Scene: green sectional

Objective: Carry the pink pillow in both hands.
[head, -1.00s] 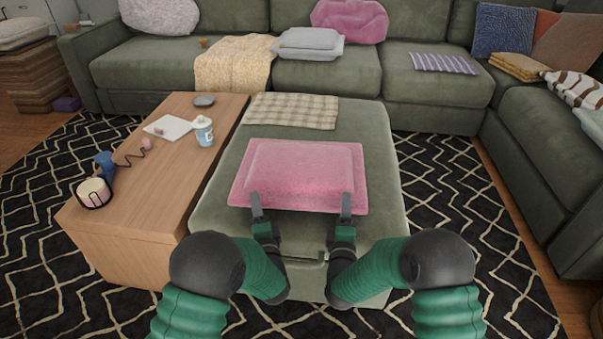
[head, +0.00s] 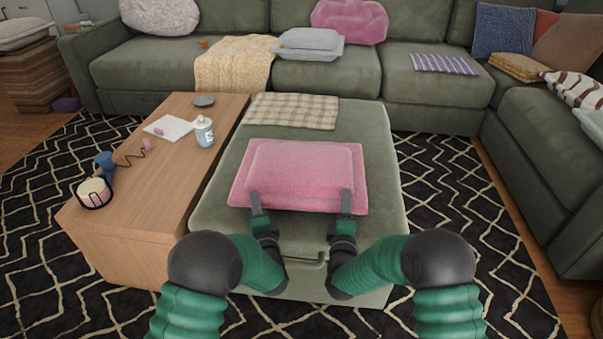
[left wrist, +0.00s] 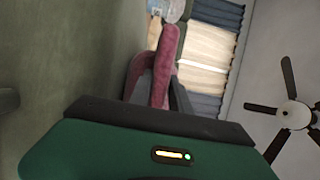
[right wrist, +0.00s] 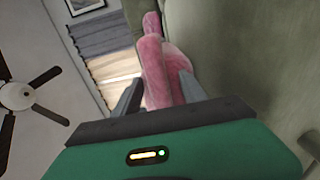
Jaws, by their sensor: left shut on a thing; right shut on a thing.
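The pink pillow (head: 302,168) lies flat on or just above the green ottoman (head: 225,213) in the middle of the head view; I cannot tell whether it touches. My left gripper (head: 255,200) is shut on the left part of its near edge. My right gripper (head: 346,202) is shut on the right part of the same edge. The pillow's edge also shows between the fingers in the left wrist view (left wrist: 163,70) and in the right wrist view (right wrist: 155,72).
A wooden table (head: 130,215) with a bottle (head: 204,132), a tray and a candle (head: 94,193) stands at the left. A checked cloth (head: 293,111) lies on the ottoman behind the pillow. A green sofa (head: 335,75) runs behind and right. Patterned rug (head: 450,190) is clear at right.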

